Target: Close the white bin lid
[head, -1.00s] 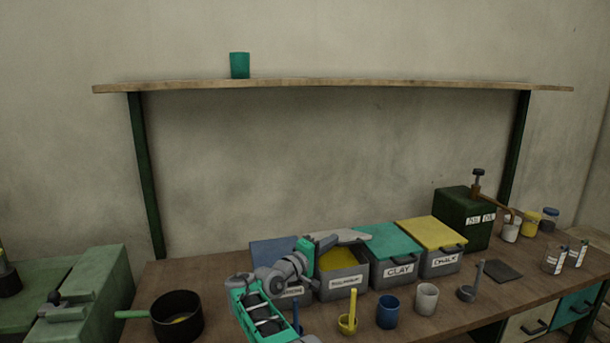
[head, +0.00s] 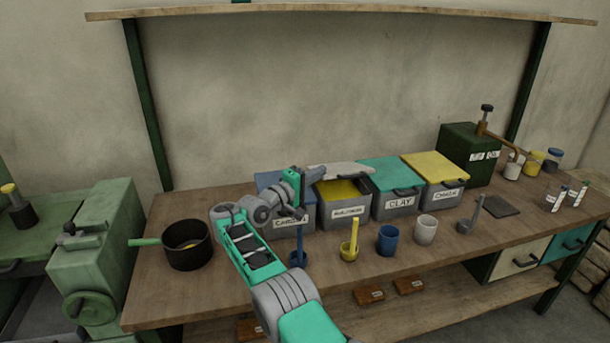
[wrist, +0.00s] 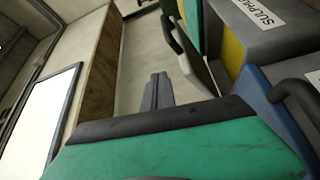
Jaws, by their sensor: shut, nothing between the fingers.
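The white lid (head: 342,169) belongs to the grey sulphur bin (head: 346,212). It is raised toward the back of the bin, and yellow contents (head: 340,190) show below it. In the wrist view the lid (wrist: 193,62) appears as a pale slab with a dark handle (wrist: 171,34), beside the bin's yellow contents (wrist: 231,48). My gripper (head: 304,178) is above the blue-lidded carbon bin, just left of the white lid. Its fingers are together and empty in the wrist view (wrist: 157,92). I cannot tell whether they touch the lid.
The blue-lidded bin (head: 291,222) stands left, the teal-lidded clay bin (head: 397,203) and yellow-lidded chalk bin (head: 441,190) right. A yellow ladle (head: 350,248), blue cup (head: 388,239) and white cup (head: 426,228) stand in front. A black pan (head: 188,246) is at left.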

